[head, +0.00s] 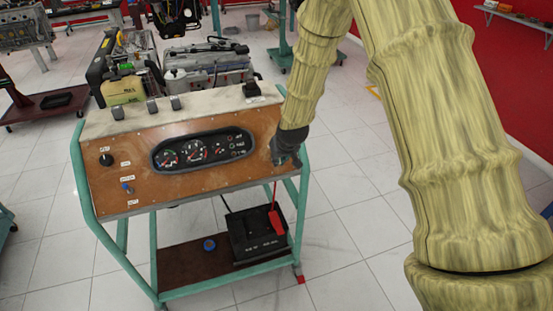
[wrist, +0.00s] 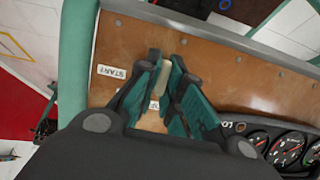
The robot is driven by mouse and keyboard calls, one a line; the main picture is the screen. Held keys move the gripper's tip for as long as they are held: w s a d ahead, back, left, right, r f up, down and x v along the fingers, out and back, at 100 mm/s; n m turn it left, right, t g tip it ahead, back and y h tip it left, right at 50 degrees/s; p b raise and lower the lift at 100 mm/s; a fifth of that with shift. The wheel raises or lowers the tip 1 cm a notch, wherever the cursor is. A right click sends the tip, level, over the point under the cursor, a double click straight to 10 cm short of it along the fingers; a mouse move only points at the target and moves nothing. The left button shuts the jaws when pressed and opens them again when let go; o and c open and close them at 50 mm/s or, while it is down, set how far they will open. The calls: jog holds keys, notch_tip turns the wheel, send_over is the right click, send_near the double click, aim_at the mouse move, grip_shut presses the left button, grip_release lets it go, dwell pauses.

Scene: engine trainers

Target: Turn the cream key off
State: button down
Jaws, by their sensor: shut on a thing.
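In the wrist view the cream key (wrist: 163,79) stands between the two teal-padded fingers of my gripper (wrist: 165,82), which is shut on it. The key sits at the wooden panel (wrist: 225,75), close to a START label (wrist: 111,72). A second label by the key is partly covered by the fingers. In the head view my gripper (head: 283,158) is at the right end of the same panel (head: 222,133), and it hides the key there.
The gauge cluster (head: 203,150) is left of my gripper in the head view. A black switch (head: 106,160) and a blue one (head: 127,188) are at the panel's left end. The teal frame (head: 302,195) borders the panel. A black battery (head: 257,236) stands below.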

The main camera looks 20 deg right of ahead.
jog(key=shift+w+r, duration=0.25)
dwell(0.3)
jog(key=c, duration=1.7)
grip_release()
jog(key=shift+c, duration=0.2)
jog(key=shift+o, duration=0.9)
jog(key=shift+s, duration=0.1)
jog(key=shift+f, duration=0.1)
jog(key=shift+s, duration=0.1)
jog(key=v, duration=1.2)
jog(key=shift+a, duration=0.1)
